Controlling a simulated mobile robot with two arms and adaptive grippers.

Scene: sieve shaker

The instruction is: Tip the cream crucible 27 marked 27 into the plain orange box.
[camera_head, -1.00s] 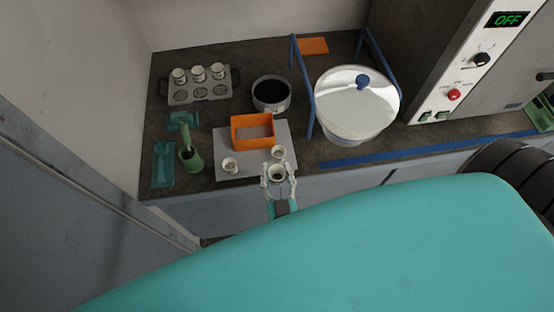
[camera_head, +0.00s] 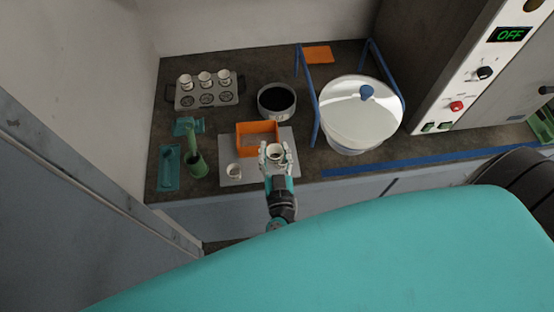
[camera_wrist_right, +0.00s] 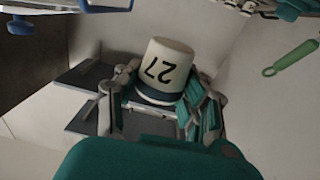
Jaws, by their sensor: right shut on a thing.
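The cream crucible 27 (camera_wrist_right: 165,68) is held between the fingers of my right gripper (camera_wrist_right: 155,92), and its black 27 shows inverted in the right wrist view. In the head view my right gripper (camera_head: 276,158) holds the crucible (camera_head: 275,150) at the front right corner of the plain orange box (camera_head: 257,127). The crucible looks roughly upright there, with its mouth facing up. The box is open at the top and stands on a grey plate. Whether the crucible overlaps the box's rim cannot be told. My left gripper is not in view.
A dark-filled pan (camera_head: 277,100) stands behind the box. A white-lidded bowl (camera_head: 361,115) with blue rails stands to the right. A rack (camera_head: 207,93) holds several crucibles at the back left.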

